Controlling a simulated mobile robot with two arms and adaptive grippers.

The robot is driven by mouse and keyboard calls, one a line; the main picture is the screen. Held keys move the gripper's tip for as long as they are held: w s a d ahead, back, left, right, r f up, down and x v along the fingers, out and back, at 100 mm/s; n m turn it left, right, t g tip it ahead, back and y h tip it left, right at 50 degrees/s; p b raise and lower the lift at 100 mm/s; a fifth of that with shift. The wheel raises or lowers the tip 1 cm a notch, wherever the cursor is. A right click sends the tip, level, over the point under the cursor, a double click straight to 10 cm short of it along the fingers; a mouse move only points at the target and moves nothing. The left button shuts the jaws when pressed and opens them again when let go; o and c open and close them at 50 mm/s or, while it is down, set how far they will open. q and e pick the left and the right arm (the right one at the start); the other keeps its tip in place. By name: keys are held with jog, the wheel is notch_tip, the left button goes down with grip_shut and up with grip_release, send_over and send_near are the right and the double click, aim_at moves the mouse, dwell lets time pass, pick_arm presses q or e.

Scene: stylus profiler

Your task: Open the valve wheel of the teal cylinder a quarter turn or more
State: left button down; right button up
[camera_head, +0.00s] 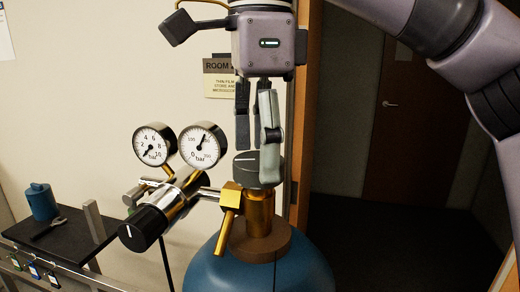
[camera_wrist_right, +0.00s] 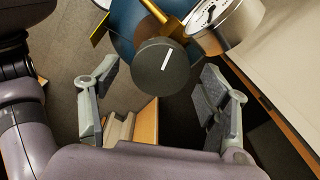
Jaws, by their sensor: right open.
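The teal cylinder (camera_head: 262,275) stands at the bottom centre of the head view, with a brass valve on top. Its dark valve wheel (camera_head: 246,174) caps the valve and has a light mark on top. My right gripper (camera_head: 257,150) points down from above, open, with its fingertips close around the wheel in the head view. In the right wrist view the wheel (camera_wrist_right: 161,68) lies between the two spread fingers, its white line slanted; contact with the fingers cannot be made out. My left gripper is not in view.
A regulator with two gauges (camera_head: 201,144) and a black knob (camera_head: 143,229) sticks out to the left of the valve. A dark shelf (camera_head: 70,236) at the left holds a blue weight (camera_head: 42,202) and a wrench. A door frame stands close behind on the right.

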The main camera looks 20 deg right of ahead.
notch_tip(320, 180, up, 3)
jog(key=shift+f+p, duration=0.15)
jog(key=shift+p, duration=0.9)
jog(key=shift+r+b, duration=0.3)
jog(key=shift+r, duration=1.6)
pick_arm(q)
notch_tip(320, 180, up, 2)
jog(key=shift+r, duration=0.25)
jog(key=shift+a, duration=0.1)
